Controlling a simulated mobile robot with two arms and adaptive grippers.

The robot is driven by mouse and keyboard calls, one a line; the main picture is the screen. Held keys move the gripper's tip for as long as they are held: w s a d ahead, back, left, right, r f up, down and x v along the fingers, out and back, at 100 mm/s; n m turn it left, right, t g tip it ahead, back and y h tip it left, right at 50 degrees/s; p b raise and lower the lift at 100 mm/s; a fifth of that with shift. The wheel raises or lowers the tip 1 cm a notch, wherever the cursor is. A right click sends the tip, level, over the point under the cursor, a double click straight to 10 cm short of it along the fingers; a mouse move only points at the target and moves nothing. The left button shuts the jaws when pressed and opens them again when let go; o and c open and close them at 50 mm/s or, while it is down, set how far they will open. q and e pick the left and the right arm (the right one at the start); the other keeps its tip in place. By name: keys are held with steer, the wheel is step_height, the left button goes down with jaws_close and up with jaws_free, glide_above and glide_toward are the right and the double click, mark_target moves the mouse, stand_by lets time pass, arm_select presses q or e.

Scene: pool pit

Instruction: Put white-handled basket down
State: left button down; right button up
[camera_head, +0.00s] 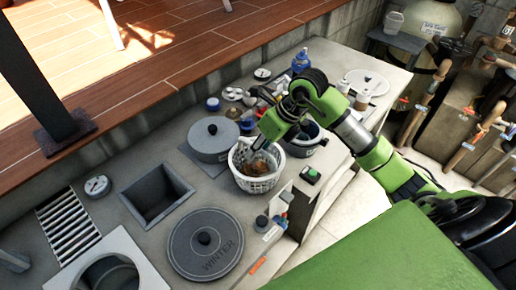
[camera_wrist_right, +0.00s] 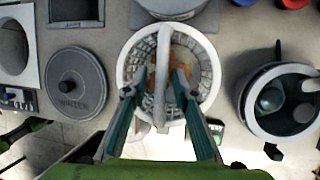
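The white basket (camera_head: 243,181) stands upright on the grey counter, between the round pot-like lid and the dark bucket. It holds brownish and orange contents. In the right wrist view the white basket (camera_wrist_right: 122,82) is seen from above, its white handle (camera_wrist_right: 161,65) running across the middle. My right gripper (camera_wrist_right: 160,82) has one finger on each side of the handle, with a gap showing on both sides. In the head view my right gripper (camera_head: 254,147) reaches down over the basket, and its arm hides part of the handle.
A grey lidded skimmer (camera_head: 208,140) stands behind the basket, and a round WINTER cover (camera_head: 205,262) lies in front. A dark bucket (camera_head: 301,148) stands close on the right. A square opening (camera_head: 157,196) is at left. Small tools and bottles crowd the counter behind.

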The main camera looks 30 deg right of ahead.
steer(key=b+v, duration=0.2)
steer(key=v, duration=1)
steer(key=shift+b, duration=0.3)
steer(key=shift+r, duration=0.1)
